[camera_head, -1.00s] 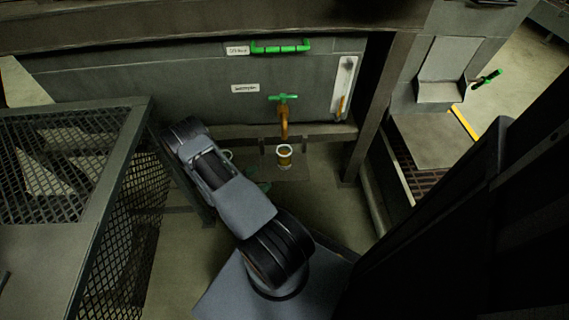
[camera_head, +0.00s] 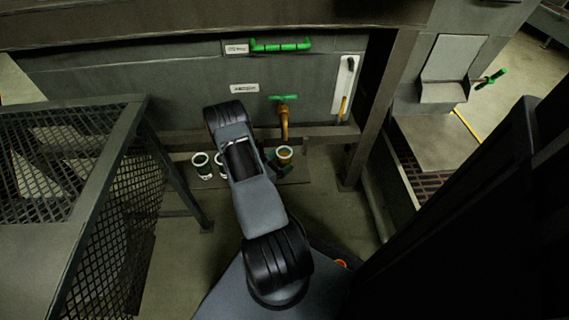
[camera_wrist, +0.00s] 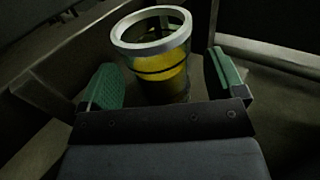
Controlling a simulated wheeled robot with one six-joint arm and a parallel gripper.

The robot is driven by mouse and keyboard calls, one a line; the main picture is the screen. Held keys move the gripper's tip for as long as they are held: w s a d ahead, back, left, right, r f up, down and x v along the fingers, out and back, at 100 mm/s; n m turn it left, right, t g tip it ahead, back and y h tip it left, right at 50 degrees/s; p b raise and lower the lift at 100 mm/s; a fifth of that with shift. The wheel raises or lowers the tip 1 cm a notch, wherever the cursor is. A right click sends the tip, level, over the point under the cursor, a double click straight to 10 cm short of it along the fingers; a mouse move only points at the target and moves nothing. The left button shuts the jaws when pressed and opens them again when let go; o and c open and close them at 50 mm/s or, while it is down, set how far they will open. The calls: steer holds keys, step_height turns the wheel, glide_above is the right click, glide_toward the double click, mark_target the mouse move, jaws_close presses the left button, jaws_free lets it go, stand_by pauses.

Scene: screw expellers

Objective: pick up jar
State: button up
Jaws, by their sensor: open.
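A jar (camera_head: 284,154) with a pale rim and yellow contents stands upright on a low shelf, below the brass tap with the green handle. In the wrist view the jar (camera_wrist: 160,62) is between and just beyond the two green fingers of my gripper (camera_wrist: 170,82). The fingers are open, one on each side, with a gap visible at the right. I cannot tell whether the left finger touches it. In the head view my arm hides most of my gripper (camera_head: 272,163); a bit of green shows beside the jar. The jar's base is partly hidden.
Other pale-rimmed jars (camera_head: 202,165) stand to the left on the shelf, partly behind my arm. The tap (camera_head: 284,118) hangs right above the jar. A mesh-sided frame (camera_head: 120,190) is at the left, and a steel post (camera_head: 375,105) at the right.

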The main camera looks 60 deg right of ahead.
steer(key=shift+x, duration=1.1)
steer(key=shift+c, duration=0.3)
steer(key=c, duration=1.1)
steer(key=shift+o, duration=0.2)
